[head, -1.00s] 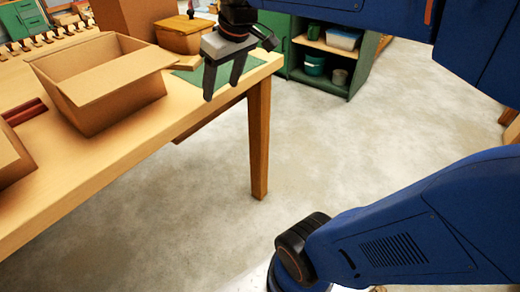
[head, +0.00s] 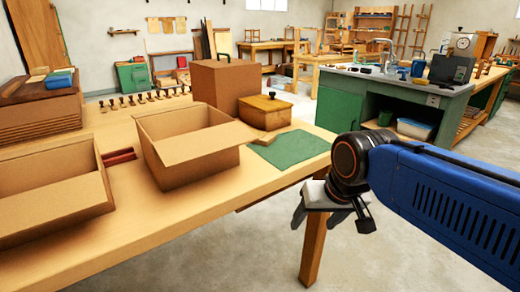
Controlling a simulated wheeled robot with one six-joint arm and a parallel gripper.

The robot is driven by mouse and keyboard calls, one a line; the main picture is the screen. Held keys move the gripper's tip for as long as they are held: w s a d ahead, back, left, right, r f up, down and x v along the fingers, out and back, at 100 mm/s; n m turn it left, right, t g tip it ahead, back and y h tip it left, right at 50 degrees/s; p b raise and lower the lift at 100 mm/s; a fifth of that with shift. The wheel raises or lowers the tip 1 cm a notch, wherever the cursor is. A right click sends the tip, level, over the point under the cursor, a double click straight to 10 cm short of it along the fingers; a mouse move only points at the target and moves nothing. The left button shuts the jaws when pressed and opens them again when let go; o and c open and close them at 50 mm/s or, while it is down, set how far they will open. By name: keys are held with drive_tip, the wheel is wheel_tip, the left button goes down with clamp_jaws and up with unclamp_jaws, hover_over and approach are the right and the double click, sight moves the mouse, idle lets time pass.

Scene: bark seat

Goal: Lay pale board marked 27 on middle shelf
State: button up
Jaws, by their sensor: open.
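My gripper (head: 318,217) hangs in front of the right end of the workbench (head: 75,236), near its front corner. Its fingers are apart and I see nothing between them. I cannot make out a pale board marked 27 in the head view. A wooden shelf unit (head: 375,28) stands against the far wall, but I cannot tell whether it holds the middle shelf of the task.
Bare floor (head: 385,270) shows at the lower right.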

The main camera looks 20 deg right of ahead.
drive_tip(key=w+r+m, duration=0.4)
drive_tip(key=w, duration=0.1)
drive_tip(key=w+r+m+y, duration=0.1)
drive_tip(key=w+r+m, duration=0.3)
drive_tip(key=w+r, duration=0.1)
drive_tip(key=w+r+m, duration=0.4)
drive_tip(key=w, duration=0.1)
drive_tip(key=shift+w+a+r+y, duration=0.25)
drive_tip(key=shift+w+y, duration=0.05)
drive_tip(key=w+d+r+m+y, duration=0.1)
drive_tip(key=w+r+m, duration=0.4)
drive_tip(key=w+m, duration=0.3)
drive_tip(key=w+d+r+m+y, duration=0.1)
drive_tip(key=w+r+m, duration=0.4)
drive_tip(key=w, duration=0.5)
drive_tip(key=x, duration=1.7)
drive_tip(key=shift+w+a+f, duration=0.1)
drive_tip(key=shift+w+f, duration=0.1)
drive_tip(key=c, duration=1.1)
drive_tip(key=shift+o, duration=0.2)
wheel_tip(320, 180, up, 10)
drive_tip(key=shift+f, duration=4.95)
